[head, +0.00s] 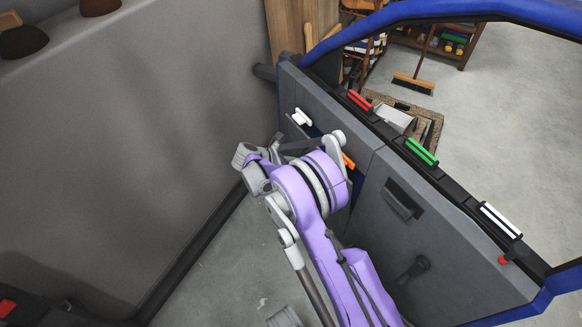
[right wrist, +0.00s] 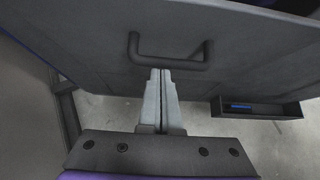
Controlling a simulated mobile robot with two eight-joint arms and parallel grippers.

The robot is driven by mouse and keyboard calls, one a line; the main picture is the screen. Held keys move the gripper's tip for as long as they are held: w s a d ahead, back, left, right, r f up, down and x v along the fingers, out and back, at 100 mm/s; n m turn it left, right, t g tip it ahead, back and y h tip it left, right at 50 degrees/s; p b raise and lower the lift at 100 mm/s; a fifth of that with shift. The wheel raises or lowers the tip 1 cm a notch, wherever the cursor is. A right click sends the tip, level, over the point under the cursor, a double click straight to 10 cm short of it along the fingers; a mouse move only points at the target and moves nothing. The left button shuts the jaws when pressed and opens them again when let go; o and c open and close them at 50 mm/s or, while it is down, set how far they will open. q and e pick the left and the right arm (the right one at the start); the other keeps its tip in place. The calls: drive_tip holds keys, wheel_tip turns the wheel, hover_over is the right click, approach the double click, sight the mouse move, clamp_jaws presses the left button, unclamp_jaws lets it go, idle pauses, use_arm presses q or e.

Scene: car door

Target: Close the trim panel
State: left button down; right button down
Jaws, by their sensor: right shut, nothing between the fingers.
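The grey trim panel (head: 335,112) is on the inner side of the blue-framed car door. A dark blue area, a white handle-like part (head: 302,117) and an orange part (head: 348,160) show around my right arm; the arm hides much of this area, and I cannot tell how far the panel stands open. In the right wrist view a dark grey panel (right wrist: 90,40) with a black bar handle (right wrist: 170,62) fills the top. My right gripper (right wrist: 161,72) is shut and empty, its tips just below or at the handle; contact is unclear. My left gripper is not in view.
Red (head: 360,100), green (head: 421,151) and white (head: 500,220) pieces sit along the door's top edge. A grey wall-like surface (head: 120,130) stands at left. A black open tray (right wrist: 285,112) with something blue is at right in the wrist view. Grey floor shows between.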

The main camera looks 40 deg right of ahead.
sight(313, 150)
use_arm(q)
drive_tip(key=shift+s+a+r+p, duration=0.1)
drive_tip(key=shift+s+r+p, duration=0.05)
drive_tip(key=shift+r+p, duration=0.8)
use_arm(e)
drive_tip(key=shift+s+d+r+y, duration=0.1)
drive_tip(key=shift+d+r+y, duration=0.35)
drive_tip(key=shift+d, duration=0.55)
drive_tip(key=shift+s+d+r+y, duration=0.15)
drive_tip(key=shift+d+r+y, duration=0.3)
drive_tip(key=shift+d, duration=0.55)
drive_tip(key=shift+s+d+r+y, duration=0.1)
drive_tip(key=shift+d+r+y, duration=0.35)
drive_tip(key=shift+d, duration=0.55)
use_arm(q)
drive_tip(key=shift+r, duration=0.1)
use_arm(e)
drive_tip(key=shift+f, duration=0.1)
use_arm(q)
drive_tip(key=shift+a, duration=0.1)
use_arm(e)
drive_tip(key=shift+f, duration=0.1)
